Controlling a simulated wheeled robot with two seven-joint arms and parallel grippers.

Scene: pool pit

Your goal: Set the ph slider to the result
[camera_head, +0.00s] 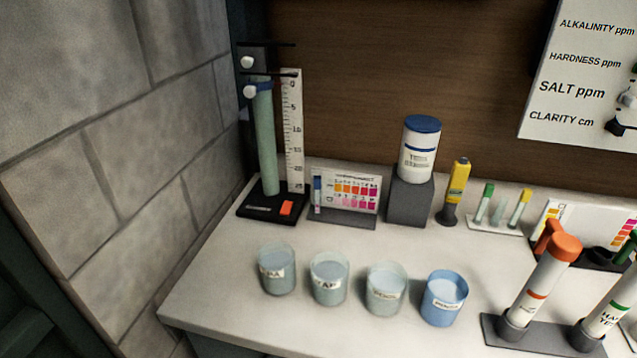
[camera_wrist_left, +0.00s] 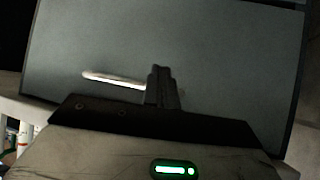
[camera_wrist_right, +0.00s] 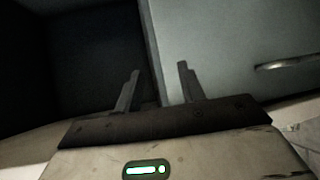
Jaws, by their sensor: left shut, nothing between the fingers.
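A white board (camera_head: 565,80) on the wall at the upper right has rows for alkalinity, hardness, salt and clarity. Its right part is cut off, and no pH row or pH slider shows. A dark knob (camera_head: 618,124) sits near the clarity row at the picture edge. Neither gripper shows in the head view. In the left wrist view my left gripper (camera_wrist_left: 162,72) is shut and empty before a grey panel with a pale bar handle (camera_wrist_left: 115,79). In the right wrist view my right gripper (camera_wrist_right: 157,70) is open and empty near a pale panel (camera_wrist_right: 230,40).
Several cups stand along the counter (camera_head: 215,290), including a blue one (camera_head: 444,300). Behind are a tube stand with a ruler (camera_head: 292,130), a colour card (camera_head: 345,190), a white tub (camera_head: 419,150) and a yellow bottle (camera_head: 457,185). Orange-capped (camera_head: 545,280) and other tubes crowd the right.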

